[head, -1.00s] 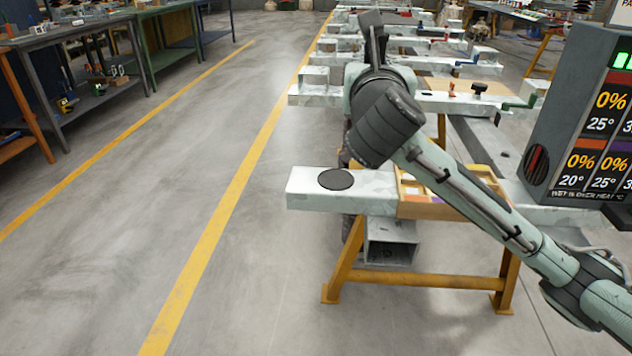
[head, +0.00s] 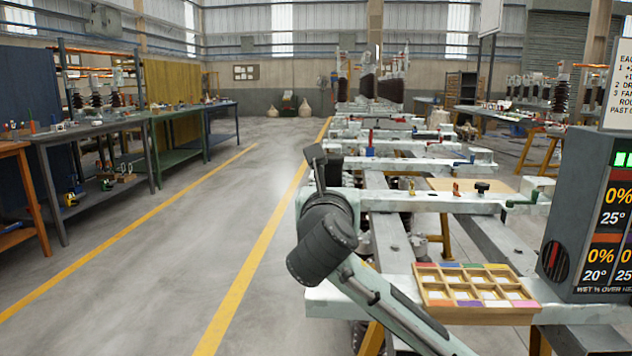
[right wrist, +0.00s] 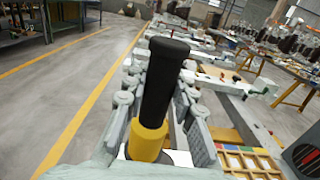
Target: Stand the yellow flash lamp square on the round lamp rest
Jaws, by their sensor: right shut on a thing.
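The flash lamp (right wrist: 148,139), a black cylinder with a yellow lower part, stands out between the fingers of my right gripper (right wrist: 160,82) in the right wrist view. The fingers lie on both sides of it, and the gripper is shut on it. In the head view my right wrist hides most of the gripper; I cannot tell whether the dark piece above it is the lamp. The round lamp rest is hidden behind my arm in the head view now. My left gripper is not in view.
A wooden compartment tray (head: 480,305) sits on the pale beam to the right of my arm. A dark display box (head: 590,220) stands farther right. More pale beams with small parts (head: 450,201) lie beyond. The floor to the left is clear.

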